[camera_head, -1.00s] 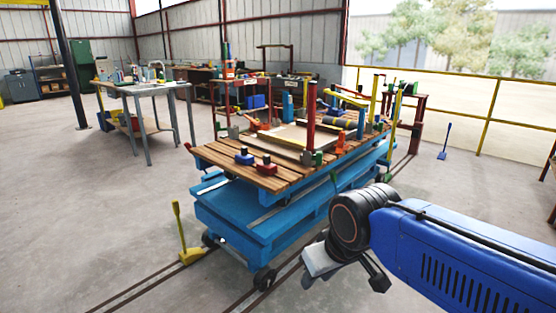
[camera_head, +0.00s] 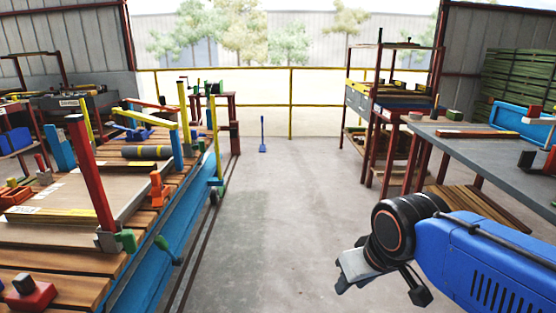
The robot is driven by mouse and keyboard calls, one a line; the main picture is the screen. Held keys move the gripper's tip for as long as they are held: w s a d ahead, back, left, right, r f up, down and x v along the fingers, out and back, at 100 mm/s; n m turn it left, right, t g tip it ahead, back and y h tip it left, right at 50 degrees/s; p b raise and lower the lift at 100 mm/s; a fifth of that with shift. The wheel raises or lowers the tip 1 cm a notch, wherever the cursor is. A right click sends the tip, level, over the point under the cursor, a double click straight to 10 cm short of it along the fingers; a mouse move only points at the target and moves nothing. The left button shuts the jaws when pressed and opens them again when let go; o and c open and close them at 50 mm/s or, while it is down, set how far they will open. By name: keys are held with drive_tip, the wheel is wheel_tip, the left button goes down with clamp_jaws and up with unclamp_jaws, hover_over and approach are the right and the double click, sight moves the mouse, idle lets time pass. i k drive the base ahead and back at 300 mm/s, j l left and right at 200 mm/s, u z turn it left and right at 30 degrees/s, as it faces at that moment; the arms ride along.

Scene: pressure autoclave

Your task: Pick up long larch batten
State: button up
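I cannot tell for sure which piece is the long larch batten. A long pale wooden strip (camera_head: 52,214) lies on a flat board on the blue cart at the left. A reddish-brown wooden strip (camera_head: 478,133) lies on the grey table at the right. My gripper (camera_head: 385,283) is at the lower right, at the end of my blue arm, over bare floor. Its fingers are spread with nothing between them. It is apart from both strips.
The slatted cart (camera_head: 75,255) at left carries upright clamps and a dark roll (camera_head: 147,152). The grey table (camera_head: 455,152) at right holds a blue tray (camera_head: 522,121). A dark-red rack (camera_head: 385,120) stands behind.

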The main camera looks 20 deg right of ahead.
sight(459, 134)
drive_tip(key=i+l+z, duration=0.15)
drive_tip(key=i+z, duration=0.25)
drive_tip(key=i, duration=0.35)
drive_tip(key=i+j+z, duration=0.1)
drive_tip(key=i+z, duration=0.3)
drive_tip(key=i, duration=0.3)
